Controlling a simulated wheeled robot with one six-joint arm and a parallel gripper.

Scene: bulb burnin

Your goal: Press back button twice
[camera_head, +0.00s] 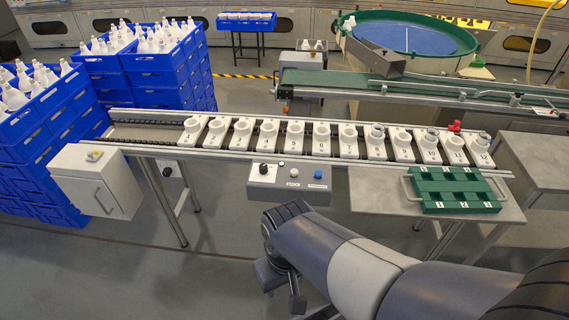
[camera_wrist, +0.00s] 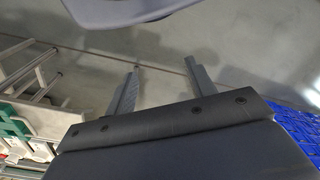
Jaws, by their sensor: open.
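The grey control box (camera_head: 287,190) hangs at the front edge of the conveyor in the head view. On its face, a small pale back button (camera_head: 294,172) sits above the label "BACK". My gripper (camera_head: 281,288) is below and in front of the box in the head view, apart from it and pointing down toward the floor. In the wrist view my gripper (camera_wrist: 161,78) has its two fingers spread with nothing between them. The back button does not show in the wrist view.
Beside the back button are a blue button (camera_head: 318,174) and a black knob (camera_head: 263,169). Behind runs a conveyor (camera_head: 155,150) with a row of numbered white sockets (camera_head: 269,135). A green tray (camera_head: 455,190) lies right; a white box (camera_head: 97,180) and blue crates (camera_head: 165,80) stand left.

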